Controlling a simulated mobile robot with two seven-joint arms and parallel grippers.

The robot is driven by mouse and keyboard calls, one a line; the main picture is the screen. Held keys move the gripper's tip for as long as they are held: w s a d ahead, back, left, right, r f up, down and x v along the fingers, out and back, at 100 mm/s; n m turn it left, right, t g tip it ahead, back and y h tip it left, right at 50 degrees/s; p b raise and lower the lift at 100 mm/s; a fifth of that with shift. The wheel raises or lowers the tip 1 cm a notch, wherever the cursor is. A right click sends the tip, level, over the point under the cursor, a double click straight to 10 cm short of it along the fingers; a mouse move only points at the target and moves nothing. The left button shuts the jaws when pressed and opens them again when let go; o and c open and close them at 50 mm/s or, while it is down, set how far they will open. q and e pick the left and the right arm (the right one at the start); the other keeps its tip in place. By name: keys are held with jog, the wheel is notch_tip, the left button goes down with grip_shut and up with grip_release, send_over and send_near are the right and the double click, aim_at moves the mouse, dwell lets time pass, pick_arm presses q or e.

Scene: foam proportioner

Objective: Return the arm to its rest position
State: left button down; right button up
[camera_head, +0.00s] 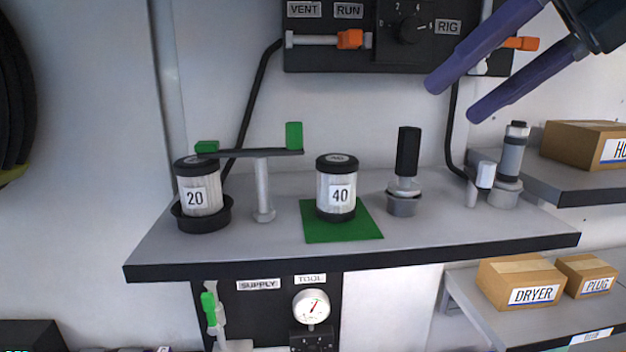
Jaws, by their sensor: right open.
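My right gripper (455,97) comes in from the upper right with two purple fingers spread apart. It is open and empty, in front of the right end of the black control panel (333,57). The fingers cover part of the panel and of an orange-handled lever (520,43) by the RIG label. My left gripper is not in view.
A grey shelf (285,244) holds a canister marked 20 (196,190) in a black cup, a canister marked 40 (337,190) on a green mat (318,232), and a green-ended bar (250,152) on a post. Boxes (521,283) stand at the right.

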jog(key=s+a+r+m+t+y, duration=0.45)
jog(key=a+r+y, duration=0.45)
jog(key=a+y, duration=0.3)
jog(key=w+d+f+m+t+h, duration=0.1)
jog(key=w+d+m+t+h, duration=0.2)
jog(key=d+m+t+h, duration=0.75)
jog(key=s+d+f+m+g+h, duration=0.25)
jog(key=f+m+h, duration=0.25)
jog(key=f+m, duration=0.4)
jog(key=s+d+f+m+g+h, duration=0.15)
jog(key=d+f+m+h, duration=0.3)
jog(key=f+m, duration=0.45)
jog(key=s+a+f+m+g, duration=0.1)
jog(key=s+f+m+g, duration=0.1)
jog(key=s+f+g, duration=0.4)
jog(key=s+a+f+m+g+y, duration=0.1)
jog(key=s+f+g, duration=0.6)
jog(key=s, duration=0.8)
notch_tip(320, 180, down, 4)
jog(key=shift+a+r+m, duration=0.25)
jog(key=shift+m, duration=0.25)
